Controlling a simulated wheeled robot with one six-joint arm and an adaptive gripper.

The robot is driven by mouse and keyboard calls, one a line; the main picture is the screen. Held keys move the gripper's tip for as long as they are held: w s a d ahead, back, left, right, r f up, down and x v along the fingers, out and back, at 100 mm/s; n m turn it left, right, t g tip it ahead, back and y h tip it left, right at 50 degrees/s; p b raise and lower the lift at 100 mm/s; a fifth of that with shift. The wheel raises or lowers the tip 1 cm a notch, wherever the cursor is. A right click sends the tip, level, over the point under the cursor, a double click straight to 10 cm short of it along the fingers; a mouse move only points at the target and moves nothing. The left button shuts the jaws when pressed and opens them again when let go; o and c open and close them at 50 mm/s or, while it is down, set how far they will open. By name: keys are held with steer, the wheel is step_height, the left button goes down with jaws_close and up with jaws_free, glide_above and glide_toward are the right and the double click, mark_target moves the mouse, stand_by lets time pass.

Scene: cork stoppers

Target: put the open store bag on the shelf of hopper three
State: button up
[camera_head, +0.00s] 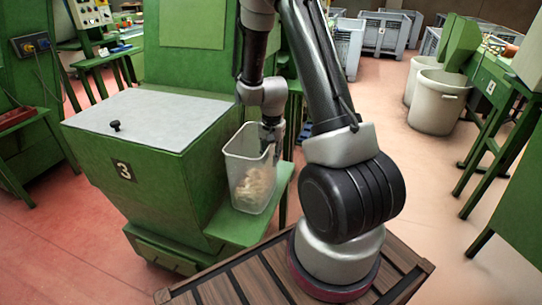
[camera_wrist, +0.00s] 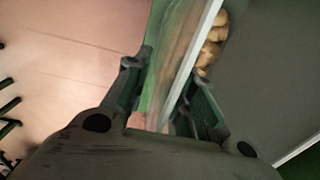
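A clear, open-topped container (camera_head: 238,165) with pale corks (camera_head: 254,188) low inside appears to stand upright on the green shelf (camera_head: 240,228) of hopper three (camera_head: 150,175), which bears a "3" label. It looks like a rigid bin; I see no soft bag. My gripper (camera_head: 270,135) is at the container's right rim. In the wrist view my gripper (camera_wrist: 168,88) has its fingers spread, one on each side of the container's wall (camera_wrist: 182,60). The right finger is close to the rim; contact is unclear. Corks (camera_wrist: 212,45) show inside.
Hopper three's grey lid (camera_head: 150,115) is closed, with a black knob (camera_head: 115,125). My arm hides the area right of the shelf. White bins (camera_head: 437,100) and a green bench (camera_head: 490,100) stand at right. Grey crates (camera_head: 383,35) stand behind. Open floor (camera_head: 400,150) lies between.

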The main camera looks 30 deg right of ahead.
steer(key=s+a+r+n+t, duration=0.1)
steer(key=s+r, duration=0.1)
steer(key=r, duration=0.8)
steer(key=s+a+r+n, duration=0.1)
steer(key=s+r, duration=0.1)
steer(key=r, duration=0.8)
steer(key=s+a+r+n+t, duration=0.1)
steer(key=s+r+n, duration=0.3)
steer(key=s, duration=0.5)
steer(key=s+a+r+n+t, duration=0.2)
steer(key=s+r+n, duration=0.2)
steer(key=s+r, duration=0.3)
steer(key=shift+s+a+r, duration=0.15)
steer(key=shift+s+a, duration=0.1)
steer(key=shift+s, duration=1)
